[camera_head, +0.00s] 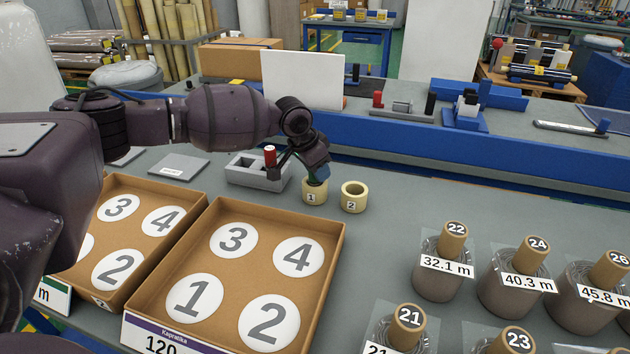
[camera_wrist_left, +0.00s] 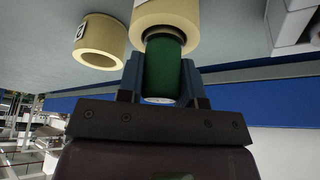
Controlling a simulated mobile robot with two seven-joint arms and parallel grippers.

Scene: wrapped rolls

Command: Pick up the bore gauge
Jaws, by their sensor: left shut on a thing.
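A green cylinder, which I take to be the bore gauge (camera_wrist_left: 163,72), is between the blue fingers of my left gripper (camera_wrist_left: 163,78). In the head view my left gripper (camera_head: 316,172) points down over the cream ring marked 1 (camera_head: 314,197), and the gauge is mostly hidden by the fingers. The gauge's far end meets the hole of ring 1 (camera_wrist_left: 165,18); how deep it sits I cannot tell. My right gripper is not in view.
A grey holder block (camera_head: 245,178) with a red-topped piece (camera_head: 270,156) is left of the gripper. Two cardboard trays (camera_head: 335,262) with numbered discs lie in front. Several wrapped rolls (camera_head: 440,268) stand at the right. A blue rail (camera_head: 420,145) runs behind.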

